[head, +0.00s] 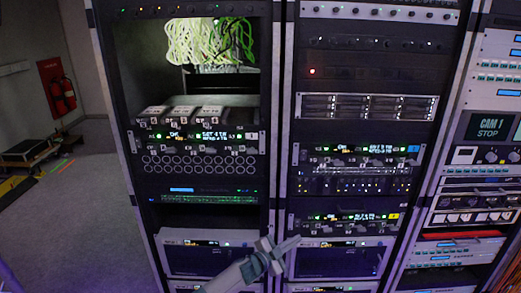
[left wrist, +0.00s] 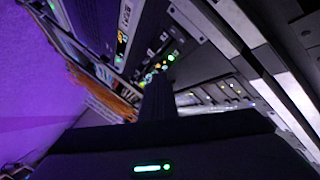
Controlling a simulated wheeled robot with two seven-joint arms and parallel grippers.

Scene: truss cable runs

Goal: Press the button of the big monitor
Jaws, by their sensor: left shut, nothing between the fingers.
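Two wide dark screens in grey frames sit low in the racks, one in the left rack (head: 205,262) and one in the middle rack (head: 338,262). I cannot tell which is the big monitor, and no single button is clear on either. My left gripper (head: 290,243) is shut and empty, in front of the post between these racks, beside the middle screen's upper left corner. In the left wrist view its dark fingers (left wrist: 158,100) point at a panel with small coloured lights (left wrist: 155,70). I cannot tell whether they touch it. My right gripper is not in view.
Rack units with lit buttons (head: 360,150) fill the racks above. A bundle of green cables (head: 210,42) hangs at the upper left. The right rack has a small CAM 1 STOP display (head: 489,126). Open floor (head: 80,215) lies at the left, with red extinguishers (head: 62,95) on the wall.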

